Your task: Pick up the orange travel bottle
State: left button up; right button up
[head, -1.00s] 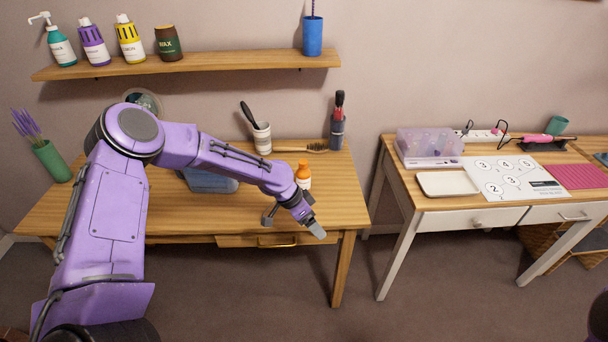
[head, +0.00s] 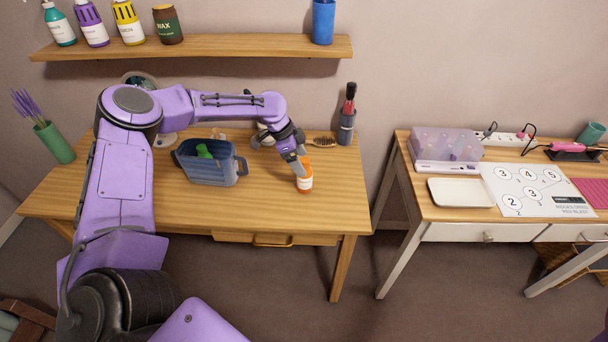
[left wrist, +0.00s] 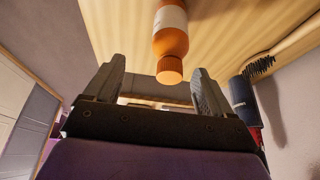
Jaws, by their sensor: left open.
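The orange travel bottle (head: 305,176) with a white label stands upright on the wooden table, right of its middle. My left gripper (head: 301,168) is at the bottle's upper left in the head view, with its fingers pointing down. In the left wrist view the open fingers (left wrist: 155,88) stand apart, and the bottle (left wrist: 171,40) shows beyond them, its cap toward the gap between them. The fingers do not appear to touch it. My right gripper is not in view.
A blue toiletry bag (head: 210,170) with a green item stands left of the bottle. A brush (head: 324,141) and a dark holder with brushes (head: 346,127) are behind it. The shelf (head: 200,46) hangs above. The table front near the bottle is clear.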

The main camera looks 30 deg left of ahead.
aim_at(307, 167)
pick_arm(q)
jog(key=w+f, duration=0.1)
jog(key=w+d+f, duration=0.1)
jog(key=f, duration=0.1)
jog(key=w+f, duration=0.1)
jog(key=f, duration=0.1)
jog(key=shift+d+f+p, duration=0.2)
jog(key=shift+f+p, duration=0.05)
jog(key=shift+p, duration=0.15)
jog(key=shift+s+r, duration=0.35)
jog(key=shift+s, duration=0.05)
jog(key=shift+c, duration=0.6)
jog(key=shift+s, duration=0.1)
jog(key=c, duration=1)
jog(key=shift+c, duration=0.3)
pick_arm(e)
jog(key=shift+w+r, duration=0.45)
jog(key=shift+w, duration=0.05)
